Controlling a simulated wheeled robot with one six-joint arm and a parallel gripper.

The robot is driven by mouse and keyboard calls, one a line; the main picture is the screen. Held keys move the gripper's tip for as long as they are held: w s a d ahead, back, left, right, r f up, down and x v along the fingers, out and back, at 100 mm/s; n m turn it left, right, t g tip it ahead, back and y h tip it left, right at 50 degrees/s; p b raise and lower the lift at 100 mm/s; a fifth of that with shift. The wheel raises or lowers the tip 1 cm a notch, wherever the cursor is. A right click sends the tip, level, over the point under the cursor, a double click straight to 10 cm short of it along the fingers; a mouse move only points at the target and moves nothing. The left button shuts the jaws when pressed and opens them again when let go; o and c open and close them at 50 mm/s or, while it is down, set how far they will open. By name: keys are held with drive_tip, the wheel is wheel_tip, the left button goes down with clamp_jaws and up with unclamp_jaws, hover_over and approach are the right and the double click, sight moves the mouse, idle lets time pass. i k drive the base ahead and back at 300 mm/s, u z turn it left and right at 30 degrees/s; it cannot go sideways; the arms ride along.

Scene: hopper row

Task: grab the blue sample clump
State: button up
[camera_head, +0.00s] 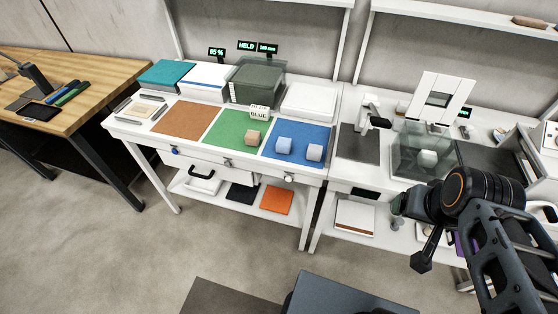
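A tan clump (252,137) sits on the green mat (225,128). A pale grey-white clump (427,158) is inside a clear box (405,150) on the right bench. A small sign (259,113) at the back of the mats reads "BLUE". My gripper (410,232) is at right, in front of the right bench, away from the blue clumps. Its finger opening is unclear.
A brown mat (186,118) lies left of the green one. A dark clear bin (258,80) and a white tray (309,101) stand behind the mats. Shelves (460,14) hang above. A wooden table (75,85) is at left.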

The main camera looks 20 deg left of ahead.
sight(284, 145)
drive_tip(key=z, duration=0.05)
drive_tip(key=k, duration=0.35)
drive_tip(key=z, duration=0.85)
drive_tip(key=i, duration=0.65)
drive_tip(key=u, duration=2.15)
drive_tip(key=i, duration=0.5)
drive_tip(key=u, duration=1.85)
drive_tip(key=i, duration=2.1)
drive_tip(key=z, duration=0.1)
